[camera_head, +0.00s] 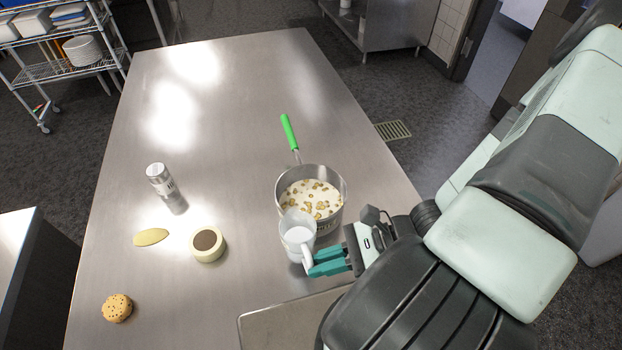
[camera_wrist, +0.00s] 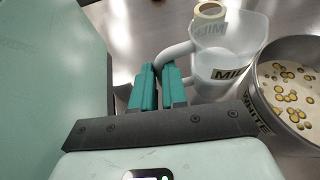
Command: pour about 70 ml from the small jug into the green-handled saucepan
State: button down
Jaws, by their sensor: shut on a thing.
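The saucepan (camera_head: 336,217) with a green handle (camera_head: 288,132) stands on the steel table. It holds a pale liquid with brownish round pieces floating in it. The small white jug (camera_head: 298,236) is in front of the pan's near left side. In the wrist view the jug (camera_wrist: 211,84) bears a MILK label, and the saucepan (camera_wrist: 261,105) is to its right with a partly visible WHITE label. My gripper (camera_head: 318,263) has teal fingers shut on the jug's handle; they also show in the wrist view (camera_wrist: 160,86). The jug looks roughly upright. Whether it touches the table is unclear.
A metal shaker (camera_head: 160,178), a yellow-green oval piece (camera_head: 151,237), a cream round pot with dark contents (camera_head: 208,245) and a seeded bun (camera_head: 117,308) lie to the left. A flat metal tray or board (camera_head: 270,327) is at the near edge. The far table is clear.

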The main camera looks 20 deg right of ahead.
jog(key=shift+r, duration=0.1)
jog(key=w+d+r+m+g+y, duration=0.2)
jog(key=w+d+r+m+y, duration=0.2)
jog(key=w+r+m, duration=0.3)
jog(key=shift+w+r+m+y, duration=0.3)
jog(key=shift+w+r, duration=0.1)
jog(key=shift+r, duration=0.3)
dwell(0.5)
jog(key=shift+w, duration=0.1)
jog(key=shift+w+d+r+m+y, duration=0.25)
jog(key=shift+w+r+m+y, duration=0.2)
jog(key=shift+m, duration=0.45)
jog(key=shift+w, duration=0.1)
jog(key=shift+w+d+r+m+y, duration=0.1)
jog(key=shift+d+r+m+y, duration=0.05)
jog(key=shift+m+y, duration=0.25)
dwell(0.4)
jog(key=shift+w+d+r+m+y, duration=0.2)
jog(key=shift+w+d+m, duration=0.05)
jog(key=shift+w+m, duration=0.25)
jog(key=shift+w+d+r+m+y, duration=0.15)
jog(key=shift+w+d+r+m, duration=0.1)
jog(key=shift+w+m, duration=0.2)
dwell(0.9)
